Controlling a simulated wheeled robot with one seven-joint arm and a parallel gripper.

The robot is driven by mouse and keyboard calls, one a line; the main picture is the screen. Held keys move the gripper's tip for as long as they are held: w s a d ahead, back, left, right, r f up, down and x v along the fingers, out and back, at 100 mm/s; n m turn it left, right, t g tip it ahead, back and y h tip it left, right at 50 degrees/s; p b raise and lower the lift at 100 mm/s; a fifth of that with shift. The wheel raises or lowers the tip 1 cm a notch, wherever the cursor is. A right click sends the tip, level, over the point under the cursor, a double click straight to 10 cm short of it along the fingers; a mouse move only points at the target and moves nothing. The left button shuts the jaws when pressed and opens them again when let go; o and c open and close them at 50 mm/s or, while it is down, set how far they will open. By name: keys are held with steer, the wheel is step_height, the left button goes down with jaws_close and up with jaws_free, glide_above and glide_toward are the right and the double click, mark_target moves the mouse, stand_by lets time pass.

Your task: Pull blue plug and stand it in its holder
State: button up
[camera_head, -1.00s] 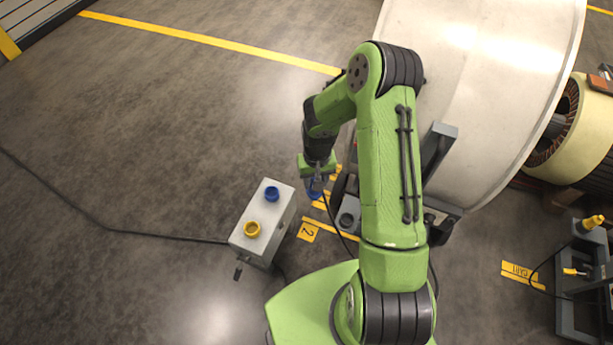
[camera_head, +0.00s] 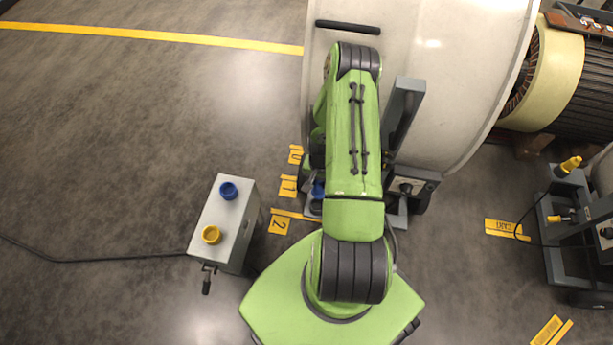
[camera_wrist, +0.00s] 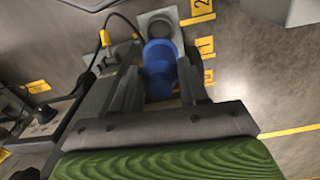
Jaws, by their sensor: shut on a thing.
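The blue plug (camera_wrist: 162,72) is between the two dark fingers of my gripper (camera_wrist: 158,92) in the wrist view, and the gripper is shut on it. A round grey socket (camera_wrist: 161,27) on a light plate shows just beyond the plug; I cannot tell whether they touch. In the head view my arm covers most of the gripper, and a little of the blue plug (camera_head: 318,190) shows beside the grey cart (camera_head: 418,178). A light grey box (camera_head: 218,215) to the left carries a blue ring (camera_head: 228,190) and a yellow ring (camera_head: 211,235).
A large pale drum (camera_head: 450,90) stands close behind my arm. Yellow floor labels (camera_head: 280,225) lie between box and cart. A dark cable (camera_head: 110,260) runs left from the box. Another cart with a yellow plug (camera_head: 570,164) is at the right. Floor at the upper left is clear.

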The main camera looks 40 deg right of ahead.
mark_target(318, 194)
steer(key=shift+f+b, duration=1.95)
steer(key=shift+f, duration=0.7)
steer(key=shift+r, duration=0.2)
steer(key=shift+s+a, duration=0.1)
steer(key=shift+a, duration=0.05)
steer(key=shift+f, duration=0.2)
steer(key=shift+f, duration=0.35)
steer(key=shift+f, duration=0.45)
steer(key=shift+f, duration=0.4)
